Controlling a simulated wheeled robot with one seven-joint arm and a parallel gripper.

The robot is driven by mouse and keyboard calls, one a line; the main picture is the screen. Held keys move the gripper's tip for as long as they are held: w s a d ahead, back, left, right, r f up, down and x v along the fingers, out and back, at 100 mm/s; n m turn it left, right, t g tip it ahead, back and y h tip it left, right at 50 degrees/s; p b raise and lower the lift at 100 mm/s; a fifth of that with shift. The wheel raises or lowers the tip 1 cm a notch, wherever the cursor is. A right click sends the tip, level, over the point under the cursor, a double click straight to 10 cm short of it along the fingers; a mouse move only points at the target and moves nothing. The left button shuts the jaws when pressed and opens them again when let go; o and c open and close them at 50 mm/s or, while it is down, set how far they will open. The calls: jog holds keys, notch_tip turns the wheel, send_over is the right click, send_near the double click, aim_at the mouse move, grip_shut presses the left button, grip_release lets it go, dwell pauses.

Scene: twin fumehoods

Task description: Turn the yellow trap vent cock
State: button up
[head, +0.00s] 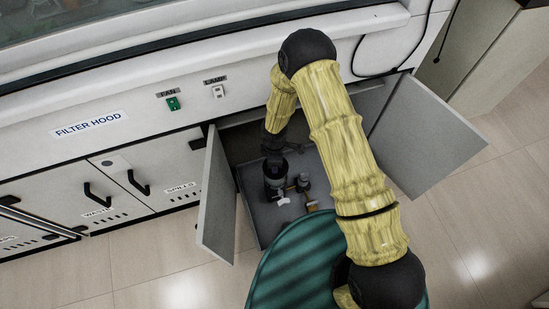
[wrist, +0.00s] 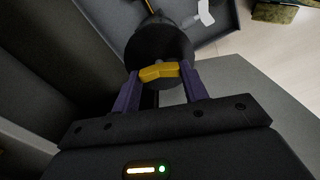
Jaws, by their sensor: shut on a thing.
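The yellow trap vent cock (wrist: 158,71) is a small, slightly bent bar in the wrist view. It lies in front of a dark round body (wrist: 160,42). My gripper (wrist: 160,76) is shut on the cock, one purple finger at each end of it. In the head view, my gripper (head: 273,152) reaches down into the open cabinet, above a dark cylindrical vessel (head: 274,184). The cock itself is hidden there behind my wrist.
The open left door (head: 217,195) and right door (head: 430,140) flank the cabinet. A white lever (head: 283,201) and small brownish fittings (head: 303,183) stand near the vessel. The white lever also shows in the wrist view (wrist: 205,13). Green FAN (head: 173,104) and white LAMP (head: 218,91) switches sit above.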

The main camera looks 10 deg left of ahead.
jog(key=shift+d+n+p, duration=0.1)
jog(key=shift+n+p, duration=0.25)
jog(key=shift+n, duration=0.85)
jog(key=o, duration=1)
jog(key=shift+r, duration=0.1)
notch_tip(320, 180, up, 17)
jog(key=p, duration=0.4)
jog(key=shift+r, duration=0.1)
